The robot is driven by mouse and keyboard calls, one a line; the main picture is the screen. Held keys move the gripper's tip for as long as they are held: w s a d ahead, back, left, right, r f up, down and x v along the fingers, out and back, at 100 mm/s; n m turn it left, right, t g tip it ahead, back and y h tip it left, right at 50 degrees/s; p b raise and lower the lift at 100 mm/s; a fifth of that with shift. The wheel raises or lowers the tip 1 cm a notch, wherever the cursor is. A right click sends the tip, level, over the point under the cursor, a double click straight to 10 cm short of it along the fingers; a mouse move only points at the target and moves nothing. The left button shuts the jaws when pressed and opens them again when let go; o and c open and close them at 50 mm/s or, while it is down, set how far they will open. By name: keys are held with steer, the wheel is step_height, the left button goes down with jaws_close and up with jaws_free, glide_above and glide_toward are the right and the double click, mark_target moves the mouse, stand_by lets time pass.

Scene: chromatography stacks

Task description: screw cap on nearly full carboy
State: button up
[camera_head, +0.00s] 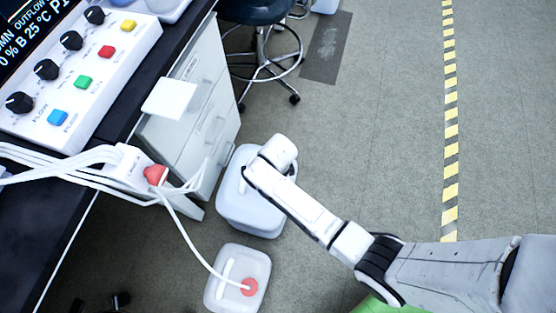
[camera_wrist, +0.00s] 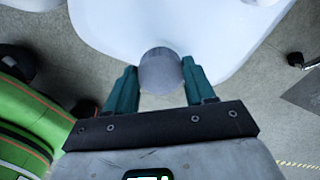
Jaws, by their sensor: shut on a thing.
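A white carboy (camera_head: 245,212) stands on the floor beside the drawer cabinet, partly covered by my arm. In the wrist view its pale body (camera_wrist: 215,35) fills the top middle. A round grey cap (camera_wrist: 160,74) sits between the teal fingers of my gripper (camera_wrist: 159,70), which is shut on it. The cap overlaps the carboy's near edge in that view. I cannot tell whether it touches the neck, which is hidden. My gripper is hidden behind my arm in the head view. The liquid level is not readable.
A second carboy (camera_head: 222,285) with a red cap (camera_head: 249,287) and a white tube stands in front. The bench (camera_head: 60,230) and drawer cabinet (camera_head: 190,110) are on the left. A stool (camera_head: 262,50) stands behind. The floor to the right is clear.

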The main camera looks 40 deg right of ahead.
steer(key=shift+f, duration=0.3)
steer(key=o, duration=1.1)
steer(key=shift+c, duration=0.4)
steer(key=c, duration=1.1)
steer(key=shift+r+m+p, duration=0.15)
steer(key=shift+m+p, duration=0.25)
steer(key=shift+m, duration=0.3)
steer(key=m+p, duration=0.1)
steer(key=m, duration=0.1)
steer(key=shift+m, duration=0.3)
steer(key=m+p, duration=0.1)
steer(key=m, duration=0.4)
steer(key=shift+w+d, duration=0.1)
